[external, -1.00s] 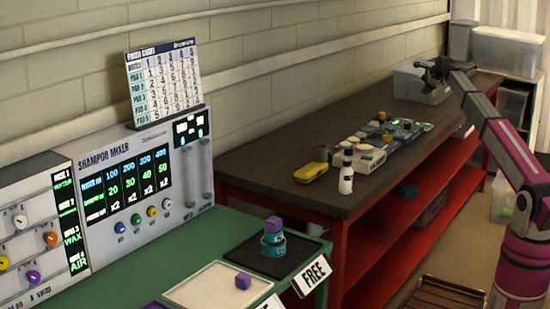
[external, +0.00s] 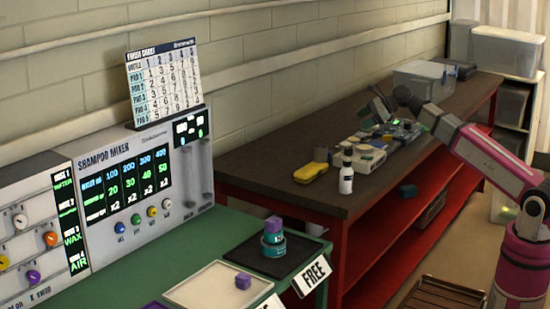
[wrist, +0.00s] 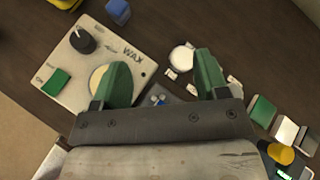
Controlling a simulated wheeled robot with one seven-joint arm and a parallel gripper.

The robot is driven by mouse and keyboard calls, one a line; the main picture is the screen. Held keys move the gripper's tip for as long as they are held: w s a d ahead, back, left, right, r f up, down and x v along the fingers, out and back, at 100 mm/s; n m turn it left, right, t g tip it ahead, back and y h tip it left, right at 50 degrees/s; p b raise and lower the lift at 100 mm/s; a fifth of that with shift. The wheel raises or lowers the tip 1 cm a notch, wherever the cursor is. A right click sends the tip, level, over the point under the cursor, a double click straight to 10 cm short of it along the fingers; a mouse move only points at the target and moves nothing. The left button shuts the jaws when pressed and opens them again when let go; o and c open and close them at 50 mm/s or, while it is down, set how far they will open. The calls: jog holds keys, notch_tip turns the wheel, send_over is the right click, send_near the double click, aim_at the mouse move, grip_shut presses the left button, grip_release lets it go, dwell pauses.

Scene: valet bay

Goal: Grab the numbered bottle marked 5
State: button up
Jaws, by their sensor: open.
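My gripper (external: 380,103) is over the cluttered middle of the dark bench. In the wrist view its two green fingers (wrist: 163,85) are apart, with no held object visible between them. A white bottle with a dark cap (external: 346,180) stands upright at the bench's near edge in the external view, left of and nearer than my gripper; I cannot read a number on it. In the wrist view a round white thing (wrist: 181,58) lies near the right finger; I cannot tell if it is a bottle top. No marking 5 is legible in either view.
A pale box marked WAX (wrist: 85,60) with a dark knob is beside the left finger. A blue cube (wrist: 118,11) and several small coloured pieces (wrist: 262,112) lie around. A yellow item (external: 310,171) and a grey bin (external: 418,82) are on the bench (external: 265,176).

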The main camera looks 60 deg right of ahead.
aim_at(343, 170)
jog(key=s+a+y, duration=0.1)
jog(key=s+a, duration=0.1)
jog(key=a, duration=0.2)
jog(key=s+a+y, duration=0.1)
jog(key=s+a, duration=0.1)
jog(key=a, duration=0.3)
jog(key=s+a+f+n+g, duration=0.1)
jog(key=s+a, duration=0.1)
jog(key=a, duration=0.2)
jog(key=shift+a+y, duration=0.2)
jog(key=shift+y, duration=0.2)
jog(key=s+a+n+g+y, duration=0.1)
jog(key=s+a+g+y, duration=0.15)
jog(key=s+a, duration=0.85)
jog(key=shift+t+y, duration=0.25)
jog(key=shift+t, duration=0.1)
jog(key=x, duration=0.9)
jog(key=w+x, duration=0.1)
jog(key=x, duration=0.3)
jog(key=shift+w+a+r, duration=0.1)
jog(key=shift+r, duration=0.05)
jog(key=c, duration=1)
